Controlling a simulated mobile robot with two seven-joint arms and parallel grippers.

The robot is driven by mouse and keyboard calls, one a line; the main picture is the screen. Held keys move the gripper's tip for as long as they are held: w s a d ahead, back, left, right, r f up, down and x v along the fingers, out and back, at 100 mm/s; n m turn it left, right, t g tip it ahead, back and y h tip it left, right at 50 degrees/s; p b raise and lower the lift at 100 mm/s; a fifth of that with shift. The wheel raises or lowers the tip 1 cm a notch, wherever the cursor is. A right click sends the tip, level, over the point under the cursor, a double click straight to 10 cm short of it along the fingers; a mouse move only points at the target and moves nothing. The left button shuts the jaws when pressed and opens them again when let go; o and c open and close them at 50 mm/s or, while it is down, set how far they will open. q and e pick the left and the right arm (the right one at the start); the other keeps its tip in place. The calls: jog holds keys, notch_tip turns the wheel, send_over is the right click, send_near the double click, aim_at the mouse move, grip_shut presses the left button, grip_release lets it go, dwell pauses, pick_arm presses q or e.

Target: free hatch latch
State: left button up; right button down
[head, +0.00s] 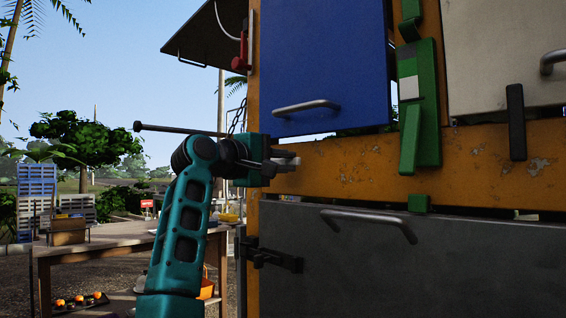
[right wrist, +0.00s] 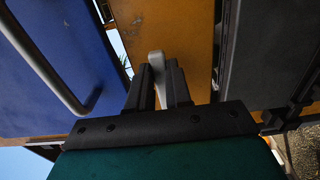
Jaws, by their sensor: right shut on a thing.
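My right gripper (head: 280,164) is at the left end of the orange beam (head: 345,172), between the blue panel (head: 325,65) and the grey hatch (head: 400,265). It is shut on a pale grey latch lever (right wrist: 157,62), which stands between its two dark fingers in the right wrist view. The lever's tip also shows past the gripper in the head view; its mount is hidden. A black latch (head: 276,260) sits at the grey hatch's left edge. My left gripper is not in view.
A green latch bar (head: 420,105) and a black bar (head: 516,122) stand to the right. Metal handles stick out from the blue panel (head: 305,107) and grey hatch (head: 370,221). A dark rod (head: 175,130) extends left behind my arm. A wooden table (head: 110,240) stands behind left.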

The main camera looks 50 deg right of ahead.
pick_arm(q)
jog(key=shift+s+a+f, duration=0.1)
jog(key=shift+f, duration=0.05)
pick_arm(e)
jog(key=c, duration=1)
grip_release()
jog(key=shift+c, duration=0.2)
pick_arm(q)
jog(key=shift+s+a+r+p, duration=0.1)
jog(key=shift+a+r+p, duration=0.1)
jog(key=shift+p, duration=0.45)
pick_arm(e)
jog(key=w+a, duration=0.1)
jog(key=a, duration=1.2)
jog(key=shift+w, duration=0.2)
jog(key=shift+d, duration=0.1)
